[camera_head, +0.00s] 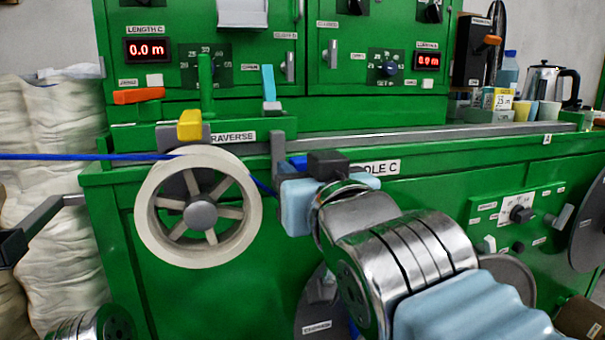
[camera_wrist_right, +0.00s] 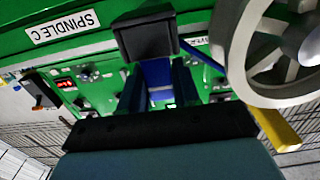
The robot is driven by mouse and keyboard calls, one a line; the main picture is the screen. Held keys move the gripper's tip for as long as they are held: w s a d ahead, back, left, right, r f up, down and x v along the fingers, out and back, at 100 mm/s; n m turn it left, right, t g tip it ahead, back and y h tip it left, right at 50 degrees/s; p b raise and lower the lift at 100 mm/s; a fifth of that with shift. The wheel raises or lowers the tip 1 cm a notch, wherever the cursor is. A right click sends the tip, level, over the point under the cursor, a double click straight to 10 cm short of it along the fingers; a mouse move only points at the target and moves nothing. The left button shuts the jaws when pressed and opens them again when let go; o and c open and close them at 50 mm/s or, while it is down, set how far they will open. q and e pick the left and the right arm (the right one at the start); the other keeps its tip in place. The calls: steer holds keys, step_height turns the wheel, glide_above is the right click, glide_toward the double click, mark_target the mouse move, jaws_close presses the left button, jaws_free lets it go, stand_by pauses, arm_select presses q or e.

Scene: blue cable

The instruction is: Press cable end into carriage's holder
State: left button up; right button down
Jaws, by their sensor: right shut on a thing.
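The cable (camera_wrist_right: 205,55) runs from the wheel toward that block. In the head view the gripper largely hides the cable end. The carriage by the TRAVERSE label (camera_head: 235,137) carries a yellow block (camera_head: 190,125). I cannot make out its holder.
The green machine (camera_head: 430,200) fills the middle, with 0.0 m displays (camera_head: 151,49) and knobs. A grey upright lever (camera_head: 278,160) stands just left of my right gripper. A kettle (camera_head: 545,85) and cups stand at the back right. White wrapped stacks (camera_head: 55,150) stand left.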

steer(key=shift+f, duration=0.15)
steer(key=c, duration=0.7)
jaws_free()
steer(key=shift+c, duration=0.2)
steer(key=b+v, duration=0.3)
steer(key=v, duration=0.5)
stand_by(0.4)
